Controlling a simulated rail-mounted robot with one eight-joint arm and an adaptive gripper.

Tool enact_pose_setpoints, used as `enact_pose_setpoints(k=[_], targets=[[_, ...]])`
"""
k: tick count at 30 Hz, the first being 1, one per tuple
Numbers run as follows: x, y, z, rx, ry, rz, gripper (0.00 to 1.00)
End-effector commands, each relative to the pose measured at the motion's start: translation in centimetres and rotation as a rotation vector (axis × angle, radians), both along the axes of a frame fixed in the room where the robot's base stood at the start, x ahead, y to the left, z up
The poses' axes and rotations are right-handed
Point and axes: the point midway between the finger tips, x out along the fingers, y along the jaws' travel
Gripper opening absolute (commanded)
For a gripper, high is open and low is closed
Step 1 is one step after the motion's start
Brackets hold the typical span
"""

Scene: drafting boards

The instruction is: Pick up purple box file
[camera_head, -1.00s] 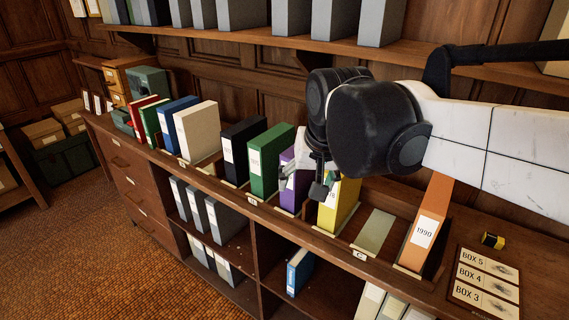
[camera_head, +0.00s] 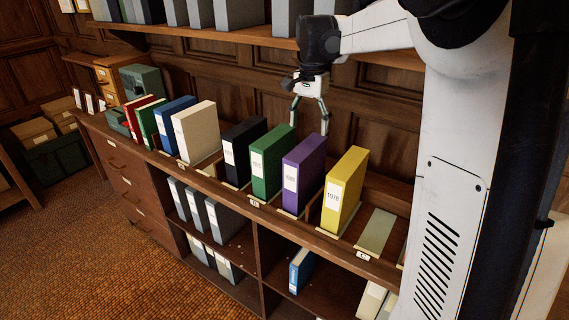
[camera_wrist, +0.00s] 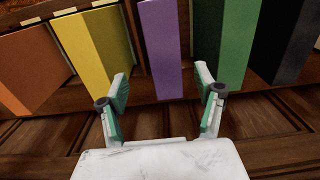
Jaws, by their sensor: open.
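The purple box file (camera_head: 303,173) stands upright on the counter between the green box file (camera_head: 271,160) and the yellow box file (camera_head: 344,191). My gripper (camera_head: 309,122) is open and empty, above and behind the top of the purple file. In the wrist view the purple file (camera_wrist: 161,50) lies between the two spread fingers of my gripper (camera_wrist: 161,88), beyond their tips. The fingers do not visibly touch it.
Black (camera_head: 242,152), cream (camera_head: 196,132), blue and red files stand further left. An empty slot base (camera_head: 376,231) lies right of the yellow file. An upper shelf (camera_head: 250,38) with grey files runs above the gripper.

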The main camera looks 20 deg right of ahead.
Motion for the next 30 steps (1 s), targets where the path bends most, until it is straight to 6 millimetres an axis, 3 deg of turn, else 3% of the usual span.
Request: enact_pose_setpoints(k=[5, 15, 23, 30], targets=[[0.4, -0.4, -1.0, 0.003, 0.010, -0.018, 0.66], [0.5, -0.4, -6.1, 0.002, 0.010, -0.016, 0.66], [0.7, -0.4, -7.7, 0.003, 0.009, -0.016, 0.66], [1.2, -0.5, -11.0, 0.003, 0.009, -0.016, 0.66]])
